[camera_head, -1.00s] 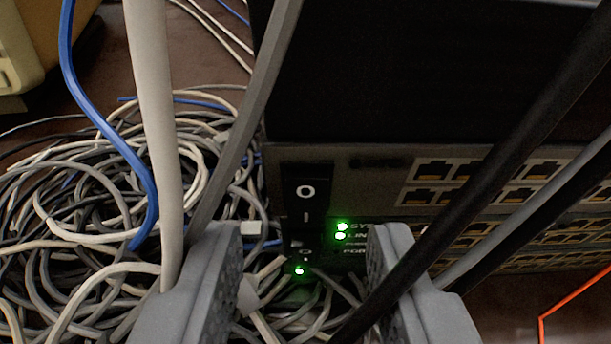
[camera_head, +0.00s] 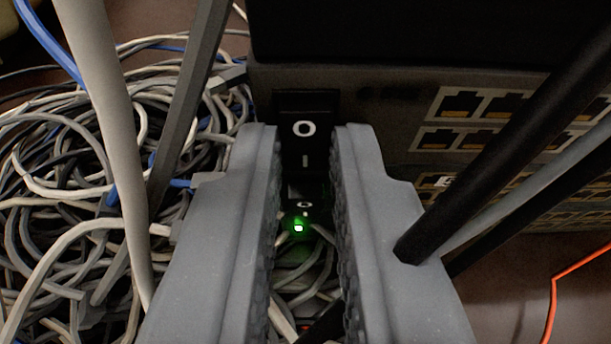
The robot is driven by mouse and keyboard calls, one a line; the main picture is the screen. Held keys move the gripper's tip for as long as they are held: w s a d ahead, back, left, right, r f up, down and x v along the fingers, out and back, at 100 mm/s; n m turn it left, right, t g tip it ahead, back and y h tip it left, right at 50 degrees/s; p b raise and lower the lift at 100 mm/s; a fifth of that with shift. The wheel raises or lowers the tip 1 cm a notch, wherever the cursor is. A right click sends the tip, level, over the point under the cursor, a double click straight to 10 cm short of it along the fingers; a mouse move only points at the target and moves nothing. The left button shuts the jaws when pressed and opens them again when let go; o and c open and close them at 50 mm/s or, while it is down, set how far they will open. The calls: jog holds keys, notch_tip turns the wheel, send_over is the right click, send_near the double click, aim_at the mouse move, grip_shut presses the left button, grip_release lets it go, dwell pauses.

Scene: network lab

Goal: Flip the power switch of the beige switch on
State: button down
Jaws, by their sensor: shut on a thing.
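The beige switch (camera_head: 390,85) looks dim grey-brown and stands right of centre, with rows of ports on its front. Its black power switch (camera_head: 304,106), marked O above and I below, is at the left end of that front. My gripper (camera_head: 306,140) is in front of it, with one finger at each side of the power switch's lower part. The fingers are closed to about the power switch's width. Which side of the rocker is pressed in cannot be told. A second power switch (camera_head: 305,197) with a lit green light below it shows between the fingers.
A tangle of grey, white and blue cables (camera_head: 60,180) fills the left. Thick grey cables hang at left, and a black cable (camera_head: 500,140) crosses at right against my right finger. An orange cable (camera_head: 553,300) lies lower right. A dark box (camera_head: 420,30) sits above the beige switch.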

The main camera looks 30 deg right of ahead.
jog(key=shift+a+f+t+b, duration=0.1)
jog(key=shift+f+t+b, duration=0.25)
jog(key=shift+f+t, duration=0.05)
jog(key=shift+t+h+b, duration=0.35)
jog(key=shift+t+h, duration=0.35)
jog(key=c, duration=1.4)
grip_release()
jog(key=shift+c, duration=0.2)
jog(key=shift+s+a, duration=0.1)
